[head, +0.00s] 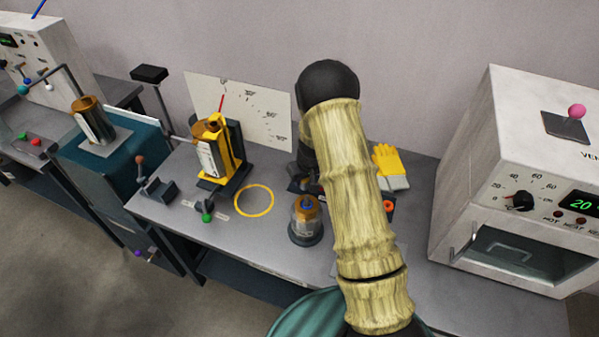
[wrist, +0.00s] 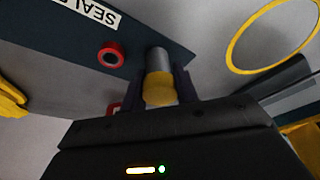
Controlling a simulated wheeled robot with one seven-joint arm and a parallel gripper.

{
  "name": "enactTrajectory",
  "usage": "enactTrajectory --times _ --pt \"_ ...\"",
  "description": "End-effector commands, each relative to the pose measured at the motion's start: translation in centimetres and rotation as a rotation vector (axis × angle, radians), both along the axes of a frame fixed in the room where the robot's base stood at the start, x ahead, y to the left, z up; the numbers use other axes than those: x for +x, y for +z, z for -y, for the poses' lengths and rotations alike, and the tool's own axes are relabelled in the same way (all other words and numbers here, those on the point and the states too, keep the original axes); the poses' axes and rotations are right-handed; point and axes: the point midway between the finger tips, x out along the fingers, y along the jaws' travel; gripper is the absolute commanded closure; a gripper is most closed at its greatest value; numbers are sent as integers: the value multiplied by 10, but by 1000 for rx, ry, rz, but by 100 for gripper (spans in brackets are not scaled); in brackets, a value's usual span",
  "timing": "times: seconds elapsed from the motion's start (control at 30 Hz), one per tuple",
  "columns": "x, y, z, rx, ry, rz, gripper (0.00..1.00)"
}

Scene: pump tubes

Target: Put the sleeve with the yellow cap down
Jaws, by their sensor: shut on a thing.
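In the wrist view my gripper (wrist: 161,84) is shut on a small sleeve (wrist: 158,60), a grey cylinder with a yellow cap (wrist: 160,90). The cap end faces the camera, between the two dark fingers. The grey end points toward a dark board (wrist: 75,50) with a "SEAL..." label and a red-rimmed ring (wrist: 110,55). I cannot tell whether the sleeve touches the board. In the head view my arm hides the sleeve and most of my gripper, and only dark parts show beside the arm.
A yellow ring (head: 254,201) marks bare bench left of a jar (head: 305,222) on a dark base. A yellow stand (head: 218,153) with a canister stands further left. Yellow gloves (head: 387,160) lie behind my arm. A white oven (head: 515,180) bounds the right.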

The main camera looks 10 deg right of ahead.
Motion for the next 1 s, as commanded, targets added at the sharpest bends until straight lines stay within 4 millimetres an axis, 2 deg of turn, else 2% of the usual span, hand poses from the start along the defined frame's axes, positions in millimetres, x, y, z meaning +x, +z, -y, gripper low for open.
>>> enactTrajectory --times 0.1,0.47,0.73,0.83,1.0 --pt "7 0 -1 -2 0 3 99" --pt "11 0 -1 -1 1 3 99" --pt "43 1 -6 -2 2 3 99" --pt "40 -11 -5 0 -2 -1 99" --pt "41 -13 -5 0 0 2 99"
